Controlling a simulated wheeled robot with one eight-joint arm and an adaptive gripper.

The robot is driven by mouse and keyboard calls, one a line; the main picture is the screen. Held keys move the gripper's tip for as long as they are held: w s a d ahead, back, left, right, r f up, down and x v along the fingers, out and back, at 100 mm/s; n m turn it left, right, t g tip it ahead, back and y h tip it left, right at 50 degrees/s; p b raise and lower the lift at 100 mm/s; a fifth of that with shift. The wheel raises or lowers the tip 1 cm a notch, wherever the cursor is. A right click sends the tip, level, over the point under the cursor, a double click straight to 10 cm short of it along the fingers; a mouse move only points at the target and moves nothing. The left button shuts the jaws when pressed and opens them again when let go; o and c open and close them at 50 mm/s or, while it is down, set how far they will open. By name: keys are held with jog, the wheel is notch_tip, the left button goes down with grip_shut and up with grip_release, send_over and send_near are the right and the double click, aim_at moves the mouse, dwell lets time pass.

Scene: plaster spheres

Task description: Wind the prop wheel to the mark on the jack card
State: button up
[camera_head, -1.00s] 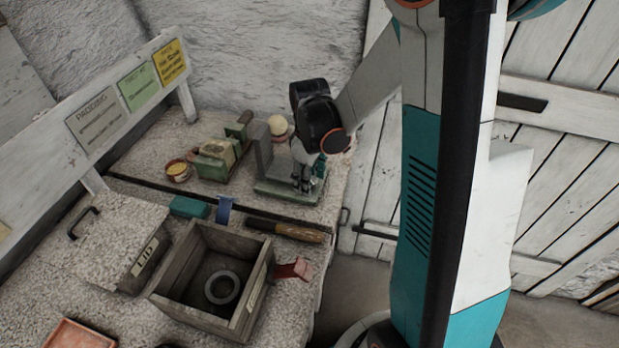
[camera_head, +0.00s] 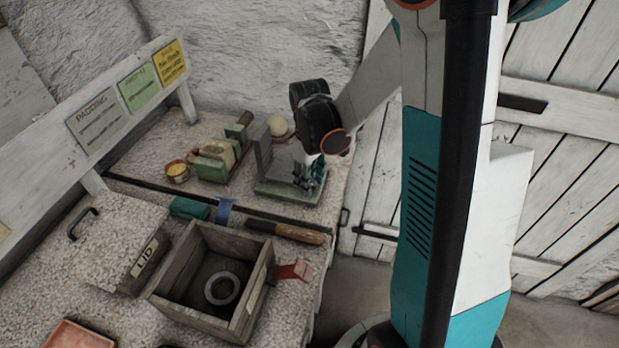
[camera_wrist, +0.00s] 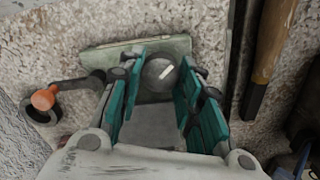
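The jack has a flat green base (camera_head: 285,192), with a grey upright plate (camera_head: 264,150) at its left side. My gripper (camera_head: 312,178) points down over the base, right of the plate. In the wrist view, a grey round piece with a pale mark, which looks like the prop wheel (camera_wrist: 157,74), sits between the teal finger pads of my gripper (camera_wrist: 162,82). The pads stand apart on either side of it; whether they touch it is unclear. The grey plate (camera_wrist: 152,127) also shows below the wheel there. I cannot make out a mark on the card.
A green clamp-like device (camera_head: 215,160) and a small cup (camera_head: 178,171) stand left of the jack. A wooden-handled tool (camera_head: 300,233) lies in front, near an open wooden box (camera_head: 255,300). A pale ball (camera_head: 278,126) sits behind. An orange knob-like piece (camera_wrist: 44,98) shows at the wrist view's left.

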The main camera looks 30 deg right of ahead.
jog(key=o, duration=0.4)
jog(key=shift+o, duration=0.2)
notch_tip(320, 180, up, 12)
dwell(0.4)
